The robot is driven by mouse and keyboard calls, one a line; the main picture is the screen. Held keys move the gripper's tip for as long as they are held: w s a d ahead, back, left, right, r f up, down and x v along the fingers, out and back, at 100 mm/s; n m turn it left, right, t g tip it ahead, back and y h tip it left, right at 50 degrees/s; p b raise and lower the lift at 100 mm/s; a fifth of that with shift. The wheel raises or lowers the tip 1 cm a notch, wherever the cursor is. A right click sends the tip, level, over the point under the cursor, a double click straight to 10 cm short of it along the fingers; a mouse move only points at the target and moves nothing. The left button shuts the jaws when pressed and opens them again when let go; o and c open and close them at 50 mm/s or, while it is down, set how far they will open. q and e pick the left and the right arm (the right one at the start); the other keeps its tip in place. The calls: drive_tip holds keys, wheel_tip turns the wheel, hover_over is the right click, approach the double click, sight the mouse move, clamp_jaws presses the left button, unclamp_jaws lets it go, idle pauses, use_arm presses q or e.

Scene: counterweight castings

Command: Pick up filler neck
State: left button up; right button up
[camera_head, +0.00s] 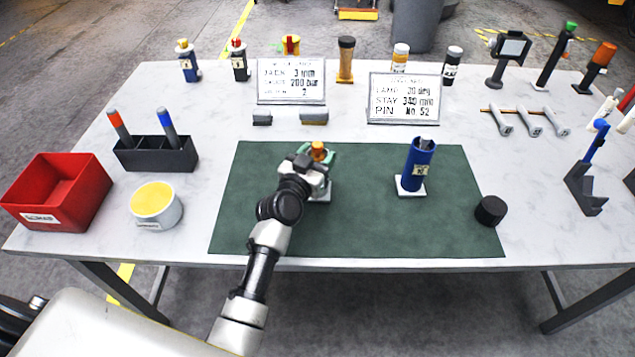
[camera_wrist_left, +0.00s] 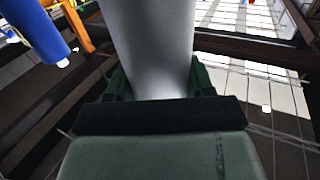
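A pale grey piece with an orange top (camera_head: 318,147) stands on the green mat at a pale square base (camera_head: 321,192). No label on it is readable, so I cannot confirm that it is the filler neck. My left gripper (camera_head: 316,159) is at this piece, with a green finger on each side. In the left wrist view the pale grey cylinder (camera_wrist_left: 155,45) sits between the green fingers (camera_wrist_left: 160,84), which appear to touch both sides. The gripper hides much of the piece in the head view. My right gripper is out of view.
A blue cylinder (camera_head: 418,160) stands on a white base right of my gripper, with a black cylinder (camera_head: 491,210) beyond. A red bin (camera_head: 58,190), yellow-topped tub (camera_head: 155,205) and black holder (camera_head: 155,155) are left. Signs (camera_head: 291,81) and several fittings line the back.

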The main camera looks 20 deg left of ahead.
use_arm(q)
drive_tip(key=c, duration=0.7)
clamp_jaws()
drive_tip(key=shift+r, duration=0.15)
